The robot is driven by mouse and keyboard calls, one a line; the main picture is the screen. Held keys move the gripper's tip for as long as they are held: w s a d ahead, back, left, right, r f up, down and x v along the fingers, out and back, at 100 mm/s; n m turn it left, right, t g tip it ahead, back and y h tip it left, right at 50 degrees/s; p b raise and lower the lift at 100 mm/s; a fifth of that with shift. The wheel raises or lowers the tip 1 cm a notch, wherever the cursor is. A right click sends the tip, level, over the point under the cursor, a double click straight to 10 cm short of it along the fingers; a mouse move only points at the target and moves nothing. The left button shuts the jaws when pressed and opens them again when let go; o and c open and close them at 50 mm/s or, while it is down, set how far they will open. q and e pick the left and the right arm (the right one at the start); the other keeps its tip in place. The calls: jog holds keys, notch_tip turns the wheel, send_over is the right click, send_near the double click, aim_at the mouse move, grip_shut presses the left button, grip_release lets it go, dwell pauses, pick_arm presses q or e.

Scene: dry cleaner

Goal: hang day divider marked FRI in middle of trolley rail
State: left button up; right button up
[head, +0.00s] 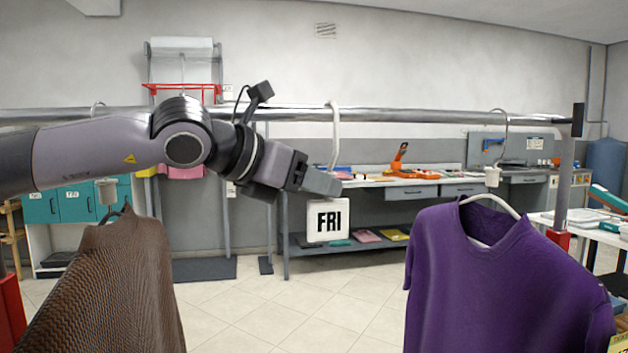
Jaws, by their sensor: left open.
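The white day divider marked FRI (328,221) is at the middle of the trolley rail (410,116). Its white hook curves over the rail, and its placard hangs below, facing me and about upright. My left gripper (328,184) is open, just above the placard at the lower part of the hook stem. Its fingers hide part of the stem, and I cannot tell whether they touch it. My right gripper is not in view.
A brown knitted garment (105,290) hangs at the left of the rail. A purple shirt (500,280) hangs at the right. The rail between them is otherwise clear. A workbench (400,181) with tools stands behind, against the wall.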

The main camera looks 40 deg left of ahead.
pick_arm(q)
jog(key=shift+w+a+f, duration=0.1)
jog(key=shift+a+f, duration=0.05)
jog(key=shift+f, duration=0.6)
jog(key=shift+s+r, duration=0.2)
jog(key=shift+s, duration=0.1)
jog(key=r+b+v, duration=0.1)
jog(key=v, duration=0.6)
jog(key=shift+d, duration=0.2)
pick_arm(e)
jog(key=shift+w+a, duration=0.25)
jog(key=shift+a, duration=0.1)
pick_arm(q)
jog(key=shift+w, duration=0.15)
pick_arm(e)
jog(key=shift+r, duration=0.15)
